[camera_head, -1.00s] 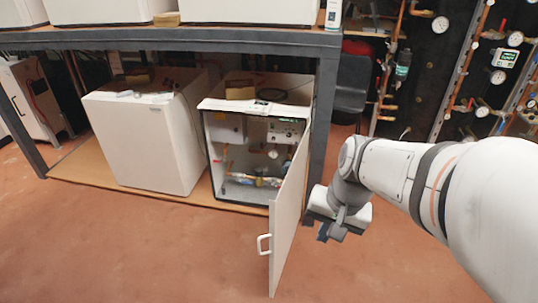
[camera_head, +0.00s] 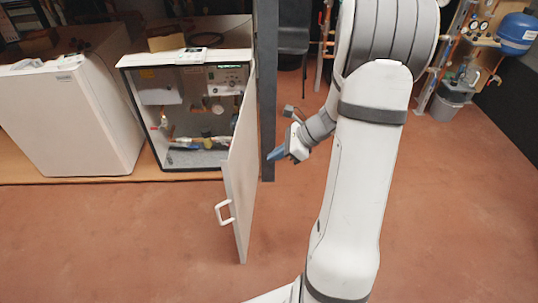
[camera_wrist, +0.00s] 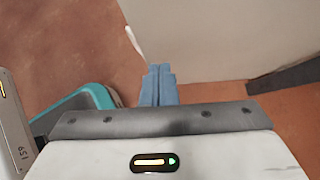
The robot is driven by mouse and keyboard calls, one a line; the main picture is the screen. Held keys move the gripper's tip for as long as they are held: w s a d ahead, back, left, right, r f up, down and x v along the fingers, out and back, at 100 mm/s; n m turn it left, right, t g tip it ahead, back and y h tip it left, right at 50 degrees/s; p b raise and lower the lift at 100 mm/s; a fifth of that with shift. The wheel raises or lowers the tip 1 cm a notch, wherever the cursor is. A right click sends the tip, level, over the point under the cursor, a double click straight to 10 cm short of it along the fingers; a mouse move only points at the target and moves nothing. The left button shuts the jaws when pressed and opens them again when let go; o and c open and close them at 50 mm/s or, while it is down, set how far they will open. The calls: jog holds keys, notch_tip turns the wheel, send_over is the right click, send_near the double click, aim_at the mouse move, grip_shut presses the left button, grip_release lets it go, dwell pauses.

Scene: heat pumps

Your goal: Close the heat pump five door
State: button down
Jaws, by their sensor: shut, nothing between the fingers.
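Heat pump five (camera_head: 175,57) is a white cabinet on the low shelf, its front open and showing pipes, valves and a gauge. Its white door (camera_head: 240,170) stands wide open, swung out toward me, with a white handle (camera_head: 225,212) near its free edge. My gripper (camera_head: 272,155) is to the right of the door, its blue fingers shut and empty, pointing toward it. In the wrist view the fingertips (camera_wrist: 160,70) are close to a large white panel (camera_wrist: 225,40), apparently the door. I cannot tell whether they touch it.
A dark shelf post (camera_head: 266,90) stands just behind the door and gripper. A closed white heat pump (camera_head: 65,115) is to the left. The reddish floor (camera_head: 130,240) in front is clear. A blue tank (camera_head: 517,33) and a bucket are at far right.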

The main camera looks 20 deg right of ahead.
aim_at(235, 171)
jog(key=shift+w+a+f+b, duration=0.3)
jog(key=shift+w+a+f, duration=0.5)
jog(key=shift+a, duration=0.6)
jog(key=shift+w+a+f+b, duration=0.3)
jog(key=shift+w+a+f, duration=0.25)
jog(key=shift+a+f, duration=0.65)
jog(key=shift+w+a+f+b, duration=0.3)
jog(key=shift+w+a+f, duration=0.35)
jog(key=shift+a, duration=1)
